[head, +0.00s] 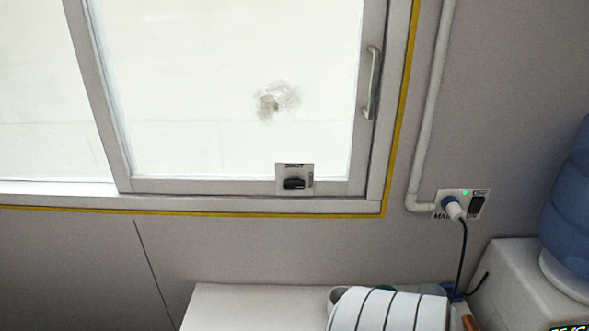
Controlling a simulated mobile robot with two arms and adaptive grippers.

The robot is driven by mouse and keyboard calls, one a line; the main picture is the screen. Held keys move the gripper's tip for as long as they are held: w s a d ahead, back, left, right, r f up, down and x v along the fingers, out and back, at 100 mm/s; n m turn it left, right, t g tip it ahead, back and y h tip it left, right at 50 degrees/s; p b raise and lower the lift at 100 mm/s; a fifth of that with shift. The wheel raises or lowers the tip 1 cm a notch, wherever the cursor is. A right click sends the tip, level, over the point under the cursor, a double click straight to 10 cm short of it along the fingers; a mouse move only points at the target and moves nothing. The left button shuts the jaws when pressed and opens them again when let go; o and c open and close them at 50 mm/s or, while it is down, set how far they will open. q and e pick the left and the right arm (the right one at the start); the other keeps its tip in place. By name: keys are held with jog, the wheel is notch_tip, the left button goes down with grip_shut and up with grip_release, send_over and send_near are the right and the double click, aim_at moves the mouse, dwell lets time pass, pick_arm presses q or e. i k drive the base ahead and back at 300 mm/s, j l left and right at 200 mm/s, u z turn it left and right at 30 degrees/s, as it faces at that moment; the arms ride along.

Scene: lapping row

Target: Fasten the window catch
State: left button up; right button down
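The window catch (294,184) is a small black knob on a pale plate at the bottom rail of the sliding window pane (220,100). The knob looks to lie roughly level. Lettering above it seems to read "SHUT", and smaller lettering at its right side is too small to read. The pane has a grey pull handle (372,83) on its right stile, which sits against the right side of the window frame (391,100). Neither of my grippers is in the head view, and nothing touches the catch.
A yellow line edges the window. Right of it are a white pipe (432,100) and a socket plate with a plug (453,208), a green light and a black switch (477,205). Below stand a pale surface (250,310), a white banded object (385,310) and a blue ribbed object (572,215).

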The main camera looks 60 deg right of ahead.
aim_at(294, 182)
jog(key=z, duration=2)
